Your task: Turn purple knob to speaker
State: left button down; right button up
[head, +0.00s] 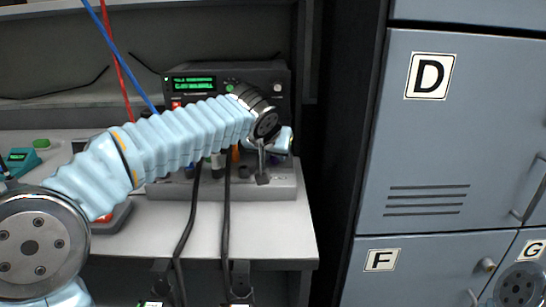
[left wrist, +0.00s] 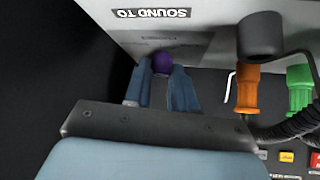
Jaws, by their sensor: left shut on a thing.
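The purple knob (left wrist: 162,61) is on a grey panel (left wrist: 215,25), beside a "SOUND TO" label (left wrist: 151,13) that appears upside down in the left wrist view. My left gripper (left wrist: 161,72) is shut on the knob, with one finger on each side of it. The knob's pointing direction and its position markings cannot be made out; faint lettering lies behind the fingers. In the head view my left arm reaches across the bench to the panel and hides the knob. My right gripper is not in view.
An orange plug (left wrist: 247,88) and a green plug (left wrist: 299,86) stand close to the left gripper, with a black cylinder (left wrist: 262,37) nearby. A radio unit (head: 230,82) with a green display sits behind the arm. Black cables (head: 227,225) hang over the bench (head: 290,236). Grey lockers (head: 450,140) stand at right.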

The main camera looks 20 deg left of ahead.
pick_arm(q)
jog(key=shift+n+y, duration=0.3)
jog(key=shift+n, duration=0.2)
jog(key=c, duration=0.9)
grip_release()
jog(key=shift+c, duration=0.2)
jog(key=v, duration=1.3)
jog(key=shift+s+r, duration=0.25)
jog(key=shift+r, duration=0.05)
jog(key=shift+d, duration=0.15)
